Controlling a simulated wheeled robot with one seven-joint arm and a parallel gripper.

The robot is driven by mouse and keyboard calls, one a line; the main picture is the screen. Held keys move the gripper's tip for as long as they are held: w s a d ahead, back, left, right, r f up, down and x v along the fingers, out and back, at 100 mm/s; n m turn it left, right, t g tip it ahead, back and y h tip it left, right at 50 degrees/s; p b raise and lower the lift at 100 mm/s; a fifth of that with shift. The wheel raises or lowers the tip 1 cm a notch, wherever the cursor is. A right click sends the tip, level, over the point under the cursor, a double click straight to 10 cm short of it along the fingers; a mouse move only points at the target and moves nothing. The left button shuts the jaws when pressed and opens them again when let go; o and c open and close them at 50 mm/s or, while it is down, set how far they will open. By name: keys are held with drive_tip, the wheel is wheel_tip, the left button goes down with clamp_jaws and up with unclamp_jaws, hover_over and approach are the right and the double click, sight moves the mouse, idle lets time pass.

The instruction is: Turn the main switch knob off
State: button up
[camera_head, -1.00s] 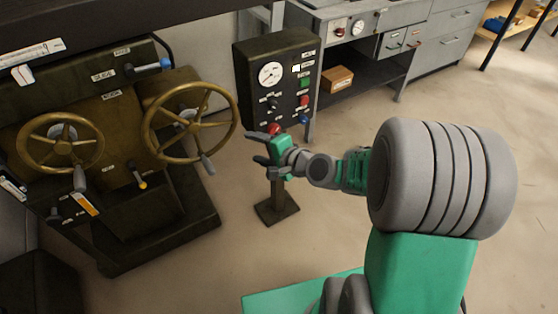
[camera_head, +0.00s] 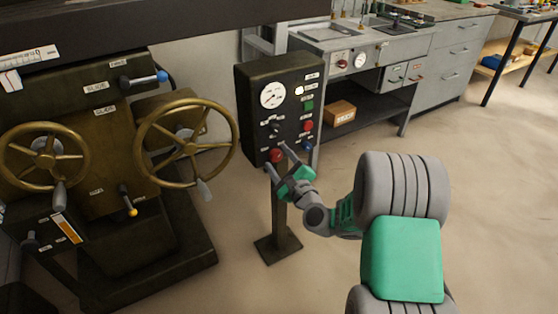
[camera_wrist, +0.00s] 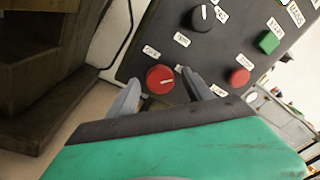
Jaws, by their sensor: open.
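The control box (camera_head: 258,120) stands on a post, its dark face carrying a gauge, knobs and buttons. A round red knob (camera_wrist: 160,79) with a pale pointer line sits low on its face, beside small labels. It also shows in the head view (camera_head: 276,155). My gripper (camera_head: 278,157) is open at the box's lower edge. In the wrist view its two grey fingers (camera_wrist: 160,76) point at the box, one to each side of the red knob; I cannot tell whether they touch it.
A black knob (camera_wrist: 203,15) sits above the red knob; a red button (camera_wrist: 239,76) and a green button (camera_wrist: 269,41) lie to the right. A machine with brass handwheels (camera_head: 189,143) stands left. A grey workbench (camera_head: 385,55) is behind; the floor at right is clear.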

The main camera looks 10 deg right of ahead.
clamp_jaws()
idle(0.5)
drive_tip(key=shift+f+n, duration=0.1)
drive_tip(key=shift+n, duration=0.2)
drive_tip(key=n+b, duration=0.4)
drive_tip(key=shift+f, duration=0.2)
drive_tip(key=n+b, duration=0.2)
drive_tip(key=n, duration=0.1)
drive_tip(key=n+b, duration=0.3)
drive_tip(key=shift+f+t+y+b, duration=0.1)
drive_tip(key=shift+t+y+b, duration=0.2)
drive_tip(key=shift+t+y, duration=0.1)
drive_tip(key=n+b, duration=0.3)
drive_tip(key=n, duration=0.1)
drive_tip(key=shift+d+y, duration=0.1)
drive_tip(key=shift+y, duration=0.2)
drive_tip(key=shift+r+n+y+b, duration=0.2)
drive_tip(key=shift+n+b, duration=0.1)
drive_tip(key=shift+n, duration=0.85)
drive_tip(key=shift+r+n+y+b, duration=0.1)
drive_tip(key=shift+n+y+b, duration=0.15)
drive_tip(key=shift+n, duration=0.9)
